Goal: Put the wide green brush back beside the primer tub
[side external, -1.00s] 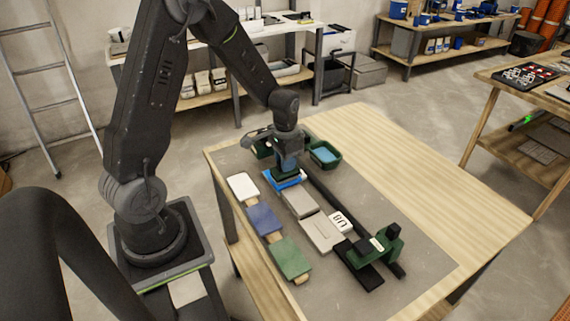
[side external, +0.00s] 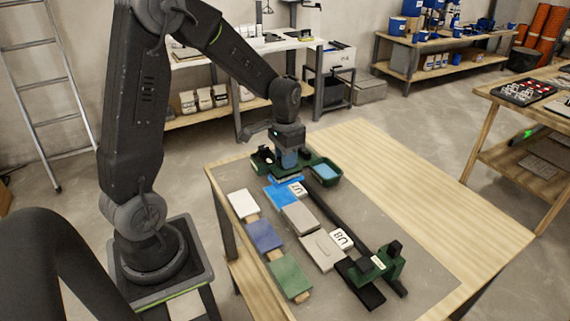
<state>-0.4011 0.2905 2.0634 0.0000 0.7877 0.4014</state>
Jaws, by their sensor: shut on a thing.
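The primer tub (side external: 326,173) is a green, open tub with light blue inside, at the far end of the grey mat. My gripper (side external: 288,160) is just left of the tub and points down. It is shut on the wide green brush (side external: 287,174), which is mostly hidden under the jaws. I cannot tell whether the brush touches the surface. A bright blue patch (side external: 279,193) lies just in front of the brush, with a white marked block (side external: 297,189) on its right.
Grey tiles (side external: 300,218) run toward the front beside a long dark bar (side external: 335,208). White, blue and green samples (side external: 265,235) lie on the left. A green and black tool (side external: 380,265) stands at the front. The wooden table's right side (side external: 410,185) is bare.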

